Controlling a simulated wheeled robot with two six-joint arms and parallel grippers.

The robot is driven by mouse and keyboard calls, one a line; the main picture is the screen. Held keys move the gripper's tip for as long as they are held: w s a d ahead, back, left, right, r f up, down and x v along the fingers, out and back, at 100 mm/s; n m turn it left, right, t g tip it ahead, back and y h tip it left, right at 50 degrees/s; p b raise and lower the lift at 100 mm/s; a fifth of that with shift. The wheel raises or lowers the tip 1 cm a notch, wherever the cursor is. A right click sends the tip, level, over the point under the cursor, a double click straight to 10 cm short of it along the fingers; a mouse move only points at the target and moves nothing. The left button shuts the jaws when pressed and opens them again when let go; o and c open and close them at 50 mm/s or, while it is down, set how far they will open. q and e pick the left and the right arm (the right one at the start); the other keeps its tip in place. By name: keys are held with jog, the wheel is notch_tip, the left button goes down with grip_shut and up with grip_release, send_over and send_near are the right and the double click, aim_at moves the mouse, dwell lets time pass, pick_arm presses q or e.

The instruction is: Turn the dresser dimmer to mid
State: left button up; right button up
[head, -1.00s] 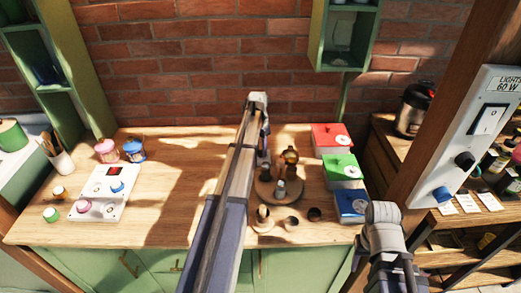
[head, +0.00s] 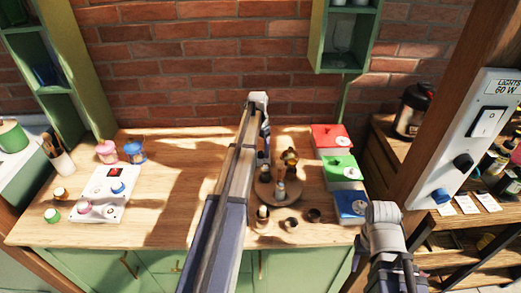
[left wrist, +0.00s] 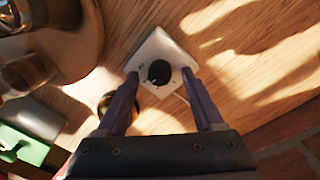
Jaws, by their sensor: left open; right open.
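A small white plate with a round black dimmer knob (left wrist: 159,73) lies on the wooden top in the left wrist view. Small dark marks ring the knob; its exact setting is too small to read. My left gripper (left wrist: 160,76) is open, with one finger on each side of the plate and the knob between the fingertips. I cannot tell whether the fingers touch it. In the head view my left arm (head: 225,190) reaches over the dresser top (head: 170,165) and hides the dimmer. My right arm (head: 385,230) shows at the lower right, but its fingers are not visible.
A round wooden tray (head: 292,196) with small bottles is right of my left arm. Red (head: 328,132), green (head: 339,163) and blue (head: 349,203) boxes stand further right. A white panel (head: 107,211) with coloured knobs is at left. A switch panel labelled LIGHTS (head: 467,150) is on the post.

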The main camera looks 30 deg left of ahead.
aim_at(260, 152)
pick_arm(q)
jog(key=r+p, duration=0.6)
jog(key=r, duration=0.1)
jog(key=shift+a+r+p, duration=0.1)
jog(key=shift+a+p, duration=0.1)
jog(key=shift+p, duration=0.15)
pick_arm(e)
notch_tip(260, 152, up, 7)
